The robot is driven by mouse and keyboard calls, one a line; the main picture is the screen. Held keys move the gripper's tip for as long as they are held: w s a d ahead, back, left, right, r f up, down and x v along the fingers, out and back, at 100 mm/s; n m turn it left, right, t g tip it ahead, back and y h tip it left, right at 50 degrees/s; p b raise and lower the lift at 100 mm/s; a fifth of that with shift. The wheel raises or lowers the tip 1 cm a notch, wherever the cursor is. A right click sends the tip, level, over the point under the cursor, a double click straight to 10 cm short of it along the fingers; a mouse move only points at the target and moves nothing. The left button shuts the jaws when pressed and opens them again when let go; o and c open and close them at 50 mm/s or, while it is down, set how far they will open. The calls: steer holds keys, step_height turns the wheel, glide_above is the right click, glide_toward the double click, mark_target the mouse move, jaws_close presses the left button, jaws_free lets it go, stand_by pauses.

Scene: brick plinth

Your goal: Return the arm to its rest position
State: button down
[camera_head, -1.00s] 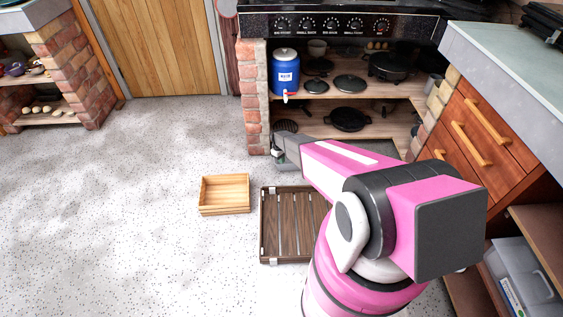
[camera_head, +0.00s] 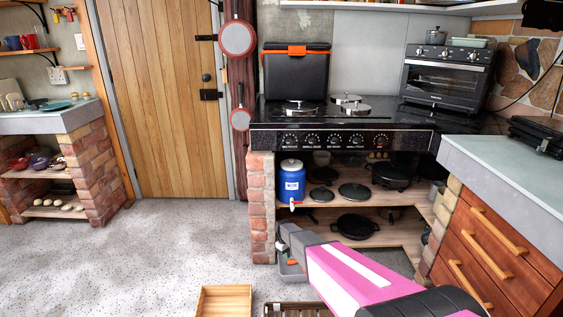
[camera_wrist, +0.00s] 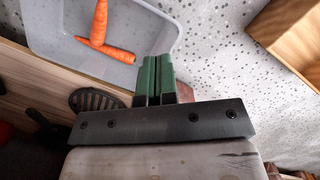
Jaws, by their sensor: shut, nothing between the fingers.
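My arm (camera_head: 360,280) is pink with a white stripe and reaches from the lower right toward the open shelf under the stove. My gripper (camera_wrist: 154,76) has two green fingers pressed together with nothing between them. In the wrist view it points over the edge of a grey plastic bin (camera_wrist: 62,42). Two orange carrots (camera_wrist: 99,22) lie in the bin. In the head view, my gripper is small and partly hidden by the wrist at the shelf's left brick post.
A light wooden crate (camera_head: 224,290) and a dark slatted crate (camera_head: 296,309) are on the floor, cut off by the frame's bottom. A blue drink cooler (camera_head: 291,184) and dark pans stand on the shelves. Wooden drawers (camera_head: 492,250) flank the right. Floor at left is clear.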

steer(key=s+d+r+m, duration=0.2)
steer(key=s+d+r, duration=0.3)
steer(key=s+r, duration=0.4)
steer(key=s+d+r+m+t, duration=0.1)
steer(key=s+d+r+m, duration=0.2)
steer(key=s+r, duration=0.6)
steer(key=s+d+r+m+y, duration=0.1)
steer(key=s+d+r+m, duration=0.2)
steer(key=s+d+r, duration=0.4)
step_height(320, 180, up, 9)
steer(key=s, duration=0.2)
steer(key=shift+s+d+f, duration=0.2)
steer(key=shift+s+d, duration=0.15)
steer(key=shift+s, duration=0.05)
